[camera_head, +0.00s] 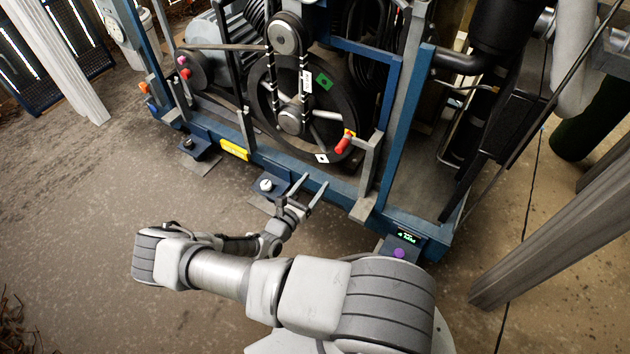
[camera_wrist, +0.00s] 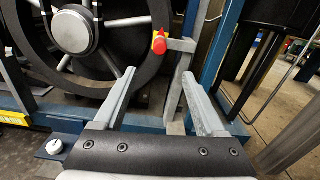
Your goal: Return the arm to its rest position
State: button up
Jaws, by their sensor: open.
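My gripper (camera_head: 311,189) is in front of the lower blue frame of the air compressor (camera_head: 275,170). In the wrist view my gripper's two grey fingers (camera_wrist: 159,98) are spread apart with nothing between them. My arm reaches in from the bottom of the head view, bent at the elbow on the left. Beyond the fingers are the compressor's large black wheel (camera_wrist: 110,75) and a red valve handle with a yellow part (camera_wrist: 159,42). The red handle also shows in the head view (camera_head: 344,143), up and right of my gripper. The fingers appear apart from it.
A white knob on a blue bracket (camera_head: 266,185) is just left of my gripper. A small green-lit display with a purple button (camera_head: 399,253) sits at the frame's lower right. A grey post (camera_head: 550,245) stands at right. The floor at left (camera_head: 90,190) is clear.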

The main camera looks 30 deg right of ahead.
jog(key=shift+r, duration=0.1)
dwell(0.3)
jog(key=s+a+r+m+g+y, duration=0.2)
jog(key=r+m+g+y, duration=0.15)
jog(key=r+m, duration=0.4)
jog(key=s+a+r+m+g+y, duration=0.25)
jog(key=r+m+g, duration=0.2)
jog(key=r, duration=0.55)
jog(key=s+a+r+m+g+y, duration=0.2)
jog(key=s+a+r+m+g, duration=0.1)
jog(key=r+m, duration=0.5)
jog(key=s+a+r+m+t+y, duration=0.2)
jog(key=s+a+r+t+y, duration=0.15)
jog(key=s+r, duration=0.5)
jog(key=s+a+r+m+t+y, duration=0.3)
jog(key=s+r+t+y, duration=0.15)
jog(key=r, duration=0.65)
notch_tip(320, 180, up, 16)
jog(key=p, duration=1.6)
jog(key=shift+s+a+r+g+h, duration=0.15)
jog(key=shift+s+r+g+h, duration=0.05)
jog(key=shift+s+g+h, duration=0.15)
